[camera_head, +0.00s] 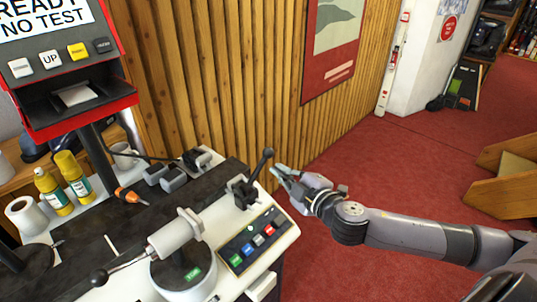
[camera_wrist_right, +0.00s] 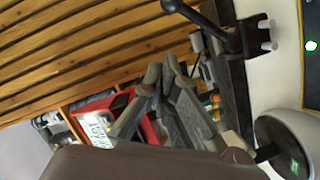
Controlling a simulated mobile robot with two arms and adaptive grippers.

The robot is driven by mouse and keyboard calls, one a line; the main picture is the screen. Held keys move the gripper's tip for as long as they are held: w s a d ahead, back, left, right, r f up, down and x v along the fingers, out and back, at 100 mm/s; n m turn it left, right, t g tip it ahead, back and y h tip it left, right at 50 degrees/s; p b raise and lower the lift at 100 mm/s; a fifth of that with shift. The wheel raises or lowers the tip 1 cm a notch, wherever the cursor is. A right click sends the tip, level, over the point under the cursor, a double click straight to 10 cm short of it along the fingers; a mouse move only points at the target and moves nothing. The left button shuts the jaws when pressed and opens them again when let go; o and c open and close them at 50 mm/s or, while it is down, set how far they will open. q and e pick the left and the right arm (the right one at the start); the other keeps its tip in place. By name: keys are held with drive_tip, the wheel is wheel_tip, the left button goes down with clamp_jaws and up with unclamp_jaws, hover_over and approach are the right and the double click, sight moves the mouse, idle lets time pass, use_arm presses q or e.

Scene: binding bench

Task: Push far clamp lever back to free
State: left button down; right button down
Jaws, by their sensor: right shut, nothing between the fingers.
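The far clamp lever (camera_head: 263,163) is a black handle with a round knob, standing up and leaning right from its dark clamp block (camera_head: 243,193) at the far right corner of the bench machine. In the right wrist view the lever (camera_wrist_right: 195,18) runs across the top to the clamp (camera_wrist_right: 257,35). My right gripper (camera_head: 279,173) is shut and empty, just right of the lever, apart from it in the wrist view. Its fingers (camera_wrist_right: 163,75) meet at the tips there. My left gripper is not in view.
A button panel (camera_head: 250,241) and a white cylinder (camera_head: 175,235) with a black-knobbed rod (camera_head: 122,267) lie nearer on the bench. Yellow-capped bottles (camera_head: 53,193), an orange-handled tool (camera_head: 127,195) and a red display unit (camera_head: 65,70) stand left. A slatted wood wall (camera_head: 220,80) rises behind.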

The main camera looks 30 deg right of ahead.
sight(258, 170)
drive_tip(key=w+d+f+p, duration=0.1)
drive_tip(key=w+f+p, duration=0.1)
drive_tip(key=w, duration=0.8)
drive_tip(key=shift+w+d+f+p, duration=0.3)
drive_tip(key=shift+f+p, duration=0.1)
drive_tip(key=shift+f, duration=0.2)
